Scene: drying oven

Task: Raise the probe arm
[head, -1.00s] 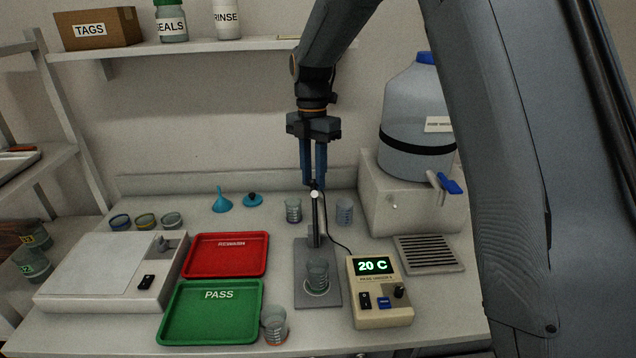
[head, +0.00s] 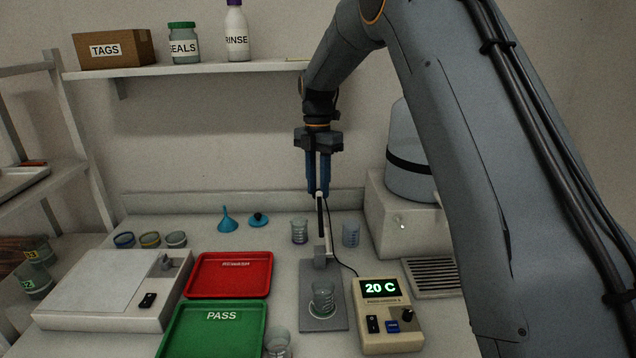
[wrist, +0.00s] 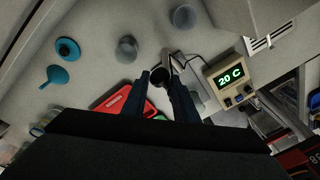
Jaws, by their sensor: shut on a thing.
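The probe stand has a flat grey base (head: 320,322) on the bench and a small upright block. A pale, slightly tilted bar (head: 328,235), seemingly the probe arm, runs up from the block, with a dark rod (head: 320,215) beside it. My gripper (head: 319,188) points down, its blue fingers shut on the top end of the arm. In the wrist view, the fingertips (wrist: 161,76) close around the arm's dark round end (wrist: 159,75). A glass beaker (head: 322,298) stands on the base below. The rod's tip appears clear above the beaker.
The thermometer box (head: 388,318) reads 20 C, right of the stand, with a cable to the arm. Red (head: 230,274) and green (head: 213,335) trays lie left. Two beakers (head: 299,230) (head: 351,234) stand behind. A large jug (head: 408,160) stands on a block at right.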

